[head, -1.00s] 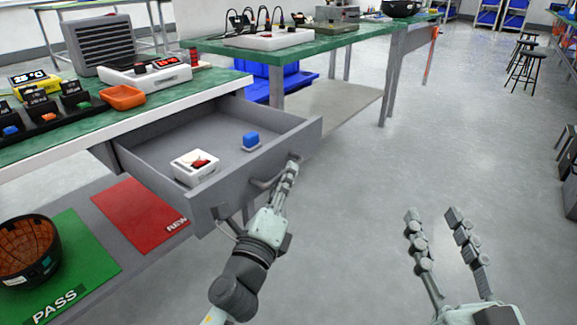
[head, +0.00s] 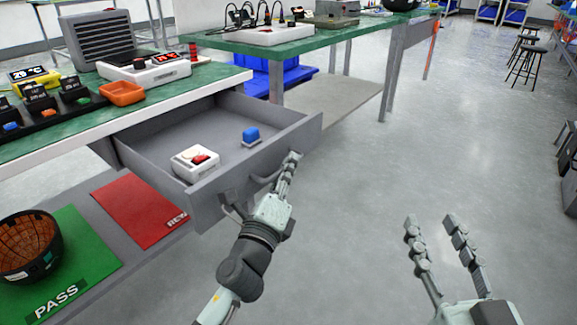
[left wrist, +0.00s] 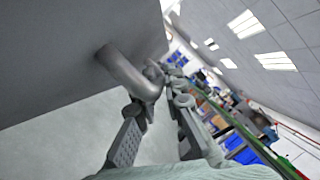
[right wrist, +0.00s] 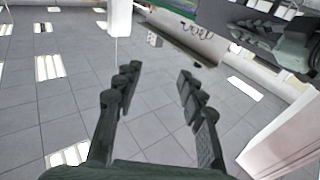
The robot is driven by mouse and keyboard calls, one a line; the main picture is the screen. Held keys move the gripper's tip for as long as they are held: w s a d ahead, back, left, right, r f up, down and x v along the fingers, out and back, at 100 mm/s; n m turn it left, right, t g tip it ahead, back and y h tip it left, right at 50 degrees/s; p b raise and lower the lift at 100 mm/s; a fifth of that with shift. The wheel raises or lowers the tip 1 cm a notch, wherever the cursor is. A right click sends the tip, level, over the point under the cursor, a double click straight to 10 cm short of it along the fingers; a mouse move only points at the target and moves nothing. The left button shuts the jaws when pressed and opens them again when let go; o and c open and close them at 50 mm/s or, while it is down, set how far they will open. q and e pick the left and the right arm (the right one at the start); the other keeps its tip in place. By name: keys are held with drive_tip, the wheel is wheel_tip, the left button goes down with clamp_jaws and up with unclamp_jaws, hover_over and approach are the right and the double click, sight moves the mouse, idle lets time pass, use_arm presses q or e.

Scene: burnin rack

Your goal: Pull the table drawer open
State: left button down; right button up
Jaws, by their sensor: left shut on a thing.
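The grey table drawer (head: 215,150) stands pulled out from under the green-topped table (head: 60,125). Inside it lie a white box with a red part (head: 195,162) and a small blue thing (head: 251,136). My left gripper (head: 289,170) is at the drawer's front, shut on its bar handle (head: 265,179). In the left wrist view the curved handle (left wrist: 128,72) passes between the fingers of the left gripper (left wrist: 160,95). My right gripper (head: 432,240) is open and empty over the floor at the right; its spread fingers show in the right wrist view (right wrist: 155,85).
A lower shelf holds a red mat (head: 138,208), a green PASS mat (head: 85,255) and a dark bowl (head: 28,245). An orange tray (head: 121,93) and instruments stand on the tabletop. A second green table (head: 310,42) is behind.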

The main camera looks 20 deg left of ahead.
sight(250, 183)
use_arm(q)
drive_tip(key=shift+r, duration=0.15)
drive_tip(key=a, duration=0.2)
drive_tip(key=w+a, duration=0.1)
drive_tip(key=a, duration=0.1)
drive_tip(key=w+a+p, duration=0.1)
drive_tip(key=a, duration=0.1)
drive_tip(key=shift+w, duration=0.1)
drive_tip(key=shift+r, duration=0.1)
use_arm(e)
drive_tip(key=f, duration=0.1)
drive_tip(key=d+f+g+h, duration=0.1)
drive_tip(key=f+g, duration=0.1)
drive_tip(key=f, duration=0.1)
drive_tip(key=shift+w+d, duration=0.25)
drive_tip(key=shift+w, duration=0.05)
use_arm(q)
drive_tip(key=c, duration=1.9)
unclamp_jaws()
use_arm(e)
drive_tip(key=shift+r, duration=0.1)
use_arm(q)
drive_tip(key=shift+d, duration=0.1)
drive_tip(key=v, duration=0.7)
drive_tip(key=shift+s, duration=0.3)
